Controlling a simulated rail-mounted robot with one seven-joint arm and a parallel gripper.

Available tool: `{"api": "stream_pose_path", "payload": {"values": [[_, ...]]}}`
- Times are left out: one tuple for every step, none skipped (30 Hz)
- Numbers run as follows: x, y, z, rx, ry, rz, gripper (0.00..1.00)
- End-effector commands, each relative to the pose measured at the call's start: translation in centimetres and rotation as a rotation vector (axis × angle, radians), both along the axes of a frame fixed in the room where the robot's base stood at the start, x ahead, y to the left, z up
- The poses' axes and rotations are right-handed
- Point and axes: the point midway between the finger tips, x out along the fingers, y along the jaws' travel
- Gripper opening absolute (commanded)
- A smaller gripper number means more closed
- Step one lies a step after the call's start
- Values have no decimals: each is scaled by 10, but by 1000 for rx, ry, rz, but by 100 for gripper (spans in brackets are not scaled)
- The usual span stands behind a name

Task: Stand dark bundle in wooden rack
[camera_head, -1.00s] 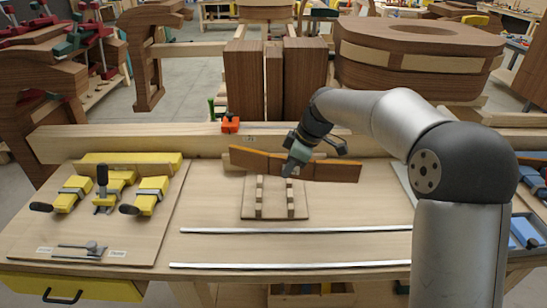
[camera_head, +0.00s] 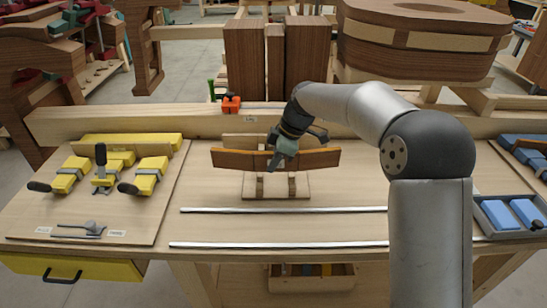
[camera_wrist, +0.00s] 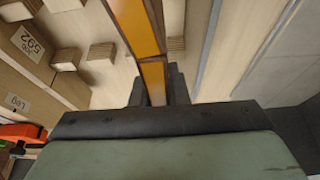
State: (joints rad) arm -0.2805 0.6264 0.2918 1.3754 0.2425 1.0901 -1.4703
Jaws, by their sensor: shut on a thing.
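The dark bundle (camera_head: 235,159) is a long, slightly bent brown strip with an orange top face, lying crosswise and roughly level in the head view. My gripper (camera_head: 276,158) is shut on it near its middle, from above. In the wrist view the bundle (camera_wrist: 137,28) runs up between my gripper's dark fingers (camera_wrist: 156,92). The wooden rack (camera_head: 275,194) is a pale board with upright blocks, right below the bundle. The bundle hides the block tops in the head view. Several blocks show beside it in the wrist view. I cannot tell whether bundle and blocks touch.
Two metal strips (camera_head: 285,210) lie on the bench in front of the rack. Yellow clamps (camera_head: 150,175) lie on a board at left. A grey tray with blue blocks (camera_head: 510,214) is at right. An orange clamp (camera_head: 231,104) sits on the beam behind.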

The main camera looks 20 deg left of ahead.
Motion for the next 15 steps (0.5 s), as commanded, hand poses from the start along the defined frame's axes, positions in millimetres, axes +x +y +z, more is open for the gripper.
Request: {"api": "stream_pose_path", "payload": {"values": [[0,0,-8,0,0,0,0],[0,0,-12,0,0,0,0],[0,0,-16,1,0,0,0],[0,0,-19,1,0,0,0],[0,0,-22,1,0,0,0],[0,0,-26,1,0,0,0],[0,0,-29,1,0,1,0],[0,0,-32,1,0,1,0],[0,0,-36,1,-1,1,0],[0,0,-39,1,-1,1,0],[0,0,-42,1,-1,1,0],[0,0,-46,1,-1,1,0],[0,0,-49,0,-1,1,0],[0,0,-52,0,-1,1,0],[0,0,-55,0,-1,1,0]]}}
